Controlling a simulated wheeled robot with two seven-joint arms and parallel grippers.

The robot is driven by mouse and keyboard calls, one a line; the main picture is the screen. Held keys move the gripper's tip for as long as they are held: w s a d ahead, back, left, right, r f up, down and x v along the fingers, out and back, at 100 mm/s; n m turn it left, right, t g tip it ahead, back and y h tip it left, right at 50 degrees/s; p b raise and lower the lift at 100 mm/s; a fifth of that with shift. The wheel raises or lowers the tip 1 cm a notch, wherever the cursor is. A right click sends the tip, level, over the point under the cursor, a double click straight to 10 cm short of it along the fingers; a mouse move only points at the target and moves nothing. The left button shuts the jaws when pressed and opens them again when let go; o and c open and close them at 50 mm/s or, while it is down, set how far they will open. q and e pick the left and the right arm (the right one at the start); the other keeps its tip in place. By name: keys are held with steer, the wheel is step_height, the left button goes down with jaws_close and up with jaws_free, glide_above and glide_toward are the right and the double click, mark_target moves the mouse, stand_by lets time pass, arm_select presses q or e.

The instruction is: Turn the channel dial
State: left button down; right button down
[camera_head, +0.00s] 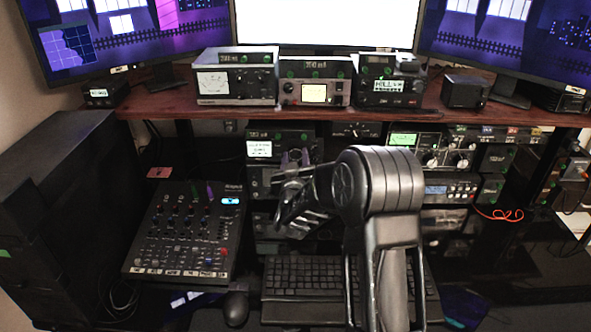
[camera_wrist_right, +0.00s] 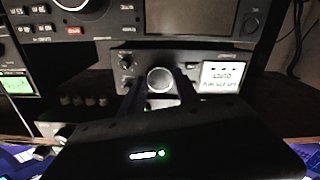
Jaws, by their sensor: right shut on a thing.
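The channel dial (camera_wrist_right: 159,80) is a round silver-rimmed knob on the front of a dark radio unit (camera_wrist_right: 215,57) with a lit white display. In the right wrist view my right gripper (camera_wrist_right: 161,86) has one finger on each side of the dial, shut on it. In the head view the same radio unit, with its lit display (camera_head: 259,149), sits under the shelf. My right gripper (camera_head: 295,158) reaches to its front there, and my arm hides part of the rack. The dial's marking cannot be made out. My left gripper is not in view.
A mixer (camera_head: 185,230) lies on the desk at left, with a keyboard (camera_head: 305,275) and mouse (camera_head: 236,309) near the front. Several radios stand on the wooden shelf (camera_head: 160,105) above. More rack units with knobs (camera_head: 448,150) are to the right of my arm.

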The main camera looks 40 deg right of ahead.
steer(key=shift+m+b, duration=1.2)
steer(key=shift+b, duration=0.2)
steer(key=c, duration=0.9)
jaws_free()
steer(key=v, duration=0.7)
steer(key=shift+s+a+b, duration=0.25)
steer(key=shift+s+b, duration=0.05)
steer(key=shift+b, duration=0.15)
